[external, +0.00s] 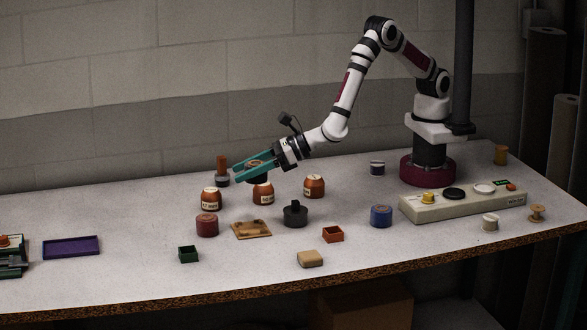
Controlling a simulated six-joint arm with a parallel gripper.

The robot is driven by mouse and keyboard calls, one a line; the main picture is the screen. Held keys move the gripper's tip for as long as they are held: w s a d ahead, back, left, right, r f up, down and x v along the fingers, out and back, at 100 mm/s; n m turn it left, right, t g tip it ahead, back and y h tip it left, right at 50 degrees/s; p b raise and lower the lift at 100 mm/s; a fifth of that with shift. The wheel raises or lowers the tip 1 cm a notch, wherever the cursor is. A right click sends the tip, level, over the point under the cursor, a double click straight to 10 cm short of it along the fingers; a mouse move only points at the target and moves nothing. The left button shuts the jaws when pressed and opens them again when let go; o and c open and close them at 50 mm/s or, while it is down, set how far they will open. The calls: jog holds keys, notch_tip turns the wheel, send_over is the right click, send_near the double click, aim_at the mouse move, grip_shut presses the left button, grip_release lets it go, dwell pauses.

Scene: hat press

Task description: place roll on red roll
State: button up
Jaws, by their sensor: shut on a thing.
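My gripper (247,169), with teal fingers, reaches down and left from the arm above the back-left part of the table. The red roll (207,226) stands upright on the table, in front and to the left of my gripper. Its top looks clear, and my gripper is apart from it.
Labelled amber jars (211,200) stand around and below my gripper, near the red roll. A brown-handled stamp (222,170) is behind. A wooden plate (251,229), black weight (295,213) and green box (188,254) lie nearby. A blue roll (381,216) stands farther right.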

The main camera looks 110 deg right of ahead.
jog(key=w+d+r, duration=0.3)
jog(key=w+d, duration=0.5)
jog(key=d, duration=0.4)
send_over(197, 217)
jog(key=shift+h, duration=0.3)
notch_tip(197, 217, down, 7)
jog(key=shift+d+r, duration=0.1)
jog(key=shift+d, duration=0.05)
jog(key=f, duration=0.4)
jog(key=shift+w+a+f, duration=0.1)
jog(key=shift+a, duration=0.1)
jog(key=shift+f, duration=0.1)
jog(key=o, duration=1.4)
jog(key=shift+c, duration=0.2)
